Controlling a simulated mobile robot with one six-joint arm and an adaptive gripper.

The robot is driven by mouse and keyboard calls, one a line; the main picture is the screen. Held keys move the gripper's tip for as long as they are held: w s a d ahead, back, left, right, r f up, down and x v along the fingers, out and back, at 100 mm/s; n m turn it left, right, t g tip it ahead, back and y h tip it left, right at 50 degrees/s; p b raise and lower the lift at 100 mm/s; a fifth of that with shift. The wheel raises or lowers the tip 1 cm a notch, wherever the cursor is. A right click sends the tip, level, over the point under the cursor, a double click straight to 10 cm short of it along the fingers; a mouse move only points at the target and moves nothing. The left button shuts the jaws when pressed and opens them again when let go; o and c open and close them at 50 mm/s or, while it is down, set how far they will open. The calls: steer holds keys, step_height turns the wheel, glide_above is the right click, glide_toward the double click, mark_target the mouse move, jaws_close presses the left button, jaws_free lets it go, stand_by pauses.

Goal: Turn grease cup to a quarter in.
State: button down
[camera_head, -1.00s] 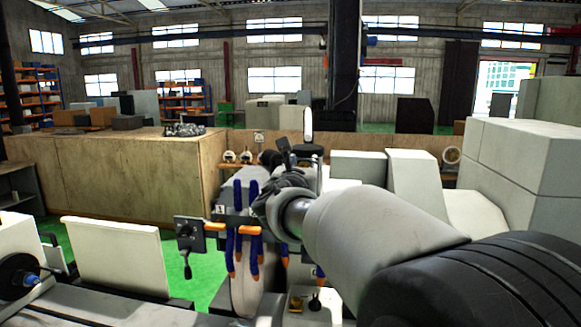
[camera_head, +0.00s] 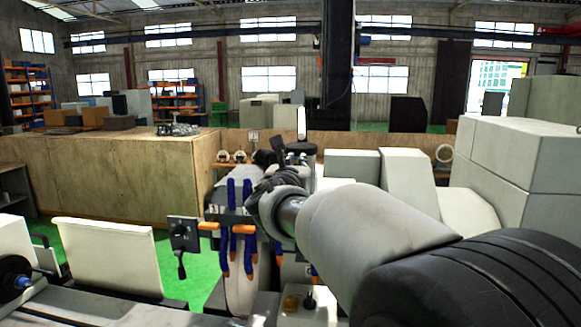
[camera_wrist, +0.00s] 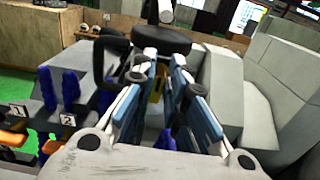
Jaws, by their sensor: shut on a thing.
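In the wrist view, a dark round cap (camera_wrist: 161,40), which looks like the top of the grease cup, sits at the fingertips of my gripper (camera_wrist: 164,64). The two fingers stand on either side, closed onto the cup. A yellow part (camera_wrist: 156,88) shows between the fingers, below the cap. In the head view, the dark cap (camera_head: 303,149) is just beyond my gripper (camera_head: 287,158), on the upper part of the grinder. The cup's lower body is mostly hidden by my fingers, and I cannot read any mark of how far it is turned.
Blue hoses with orange nozzles (camera_head: 248,230) hang left of my wrist. A lever panel (camera_head: 184,235) stands further left. A white upright post (camera_head: 302,122) rises behind the cap. Grey machine housings (camera_head: 410,175) crowd the right. A wooden partition (camera_head: 120,178) is behind.

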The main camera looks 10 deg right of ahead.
steer(key=shift+f, duration=0.1)
steer(key=shift+s+d+f+m+b, duration=0.1)
steer(key=shift+d+f+m+b, duration=0.2)
steer(key=shift+m+b, duration=2.65)
steer(key=shift+s+d+f+m+b, duration=0.1)
steer(key=shift+d+f+m+b, duration=0.15)
steer(key=shift+m+b, duration=2.75)
steer(key=shift+s+d+f+m+b, duration=0.1)
steer(key=shift+d+f+m+b, duration=0.2)
steer(key=shift+m+b, duration=2.65)
steer(key=c, duration=1.6)
jaws_free()
